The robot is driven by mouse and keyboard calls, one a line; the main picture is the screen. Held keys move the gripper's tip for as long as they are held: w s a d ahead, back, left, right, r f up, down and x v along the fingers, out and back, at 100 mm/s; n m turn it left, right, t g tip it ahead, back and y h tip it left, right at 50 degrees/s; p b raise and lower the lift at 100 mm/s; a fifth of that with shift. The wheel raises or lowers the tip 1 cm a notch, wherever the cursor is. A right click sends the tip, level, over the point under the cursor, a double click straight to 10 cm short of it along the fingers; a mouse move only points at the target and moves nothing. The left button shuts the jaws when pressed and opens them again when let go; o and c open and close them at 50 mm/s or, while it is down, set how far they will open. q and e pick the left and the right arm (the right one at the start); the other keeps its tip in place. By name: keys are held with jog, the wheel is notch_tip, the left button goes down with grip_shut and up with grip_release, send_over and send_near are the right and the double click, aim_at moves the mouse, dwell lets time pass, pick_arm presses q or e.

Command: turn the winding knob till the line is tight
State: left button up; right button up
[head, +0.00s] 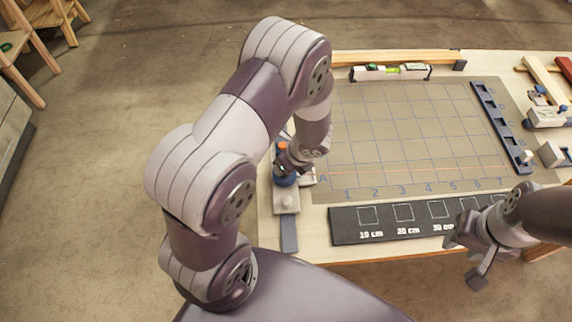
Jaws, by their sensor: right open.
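A blue winding knob (285,181) sits on a pale wooden block (286,201) at the left edge of the worktable. My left gripper (293,168) is down at the knob, overlapping its top. Its fingers are small and partly hidden by my arm, so I cannot tell whether they touch or grip it. A thin orange line (420,172) crosses the lower part of the grid board towards the dark rail at right. It looks nearly straight; its tension is hard to judge. My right gripper (465,263) is open and empty in front of the table's near edge.
The grid board (400,130) fills the table's middle. A black strip with length marks (385,232) lies along the near edge. A dark slotted rail (499,125) borders the right side. A spirit level (390,72) lies at the back, and clamps (547,116) stand far right.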

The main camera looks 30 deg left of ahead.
dwell(0.3)
pick_arm(q)
jog(key=o, duration=1)
jog(key=shift+d, duration=0.1)
jog(key=shift+o, duration=0.2)
jog(key=p+v, duration=0.2)
jog(key=v, duration=1)
jog(key=shift+r, duration=0.3)
jog(key=shift+d, duration=0.1)
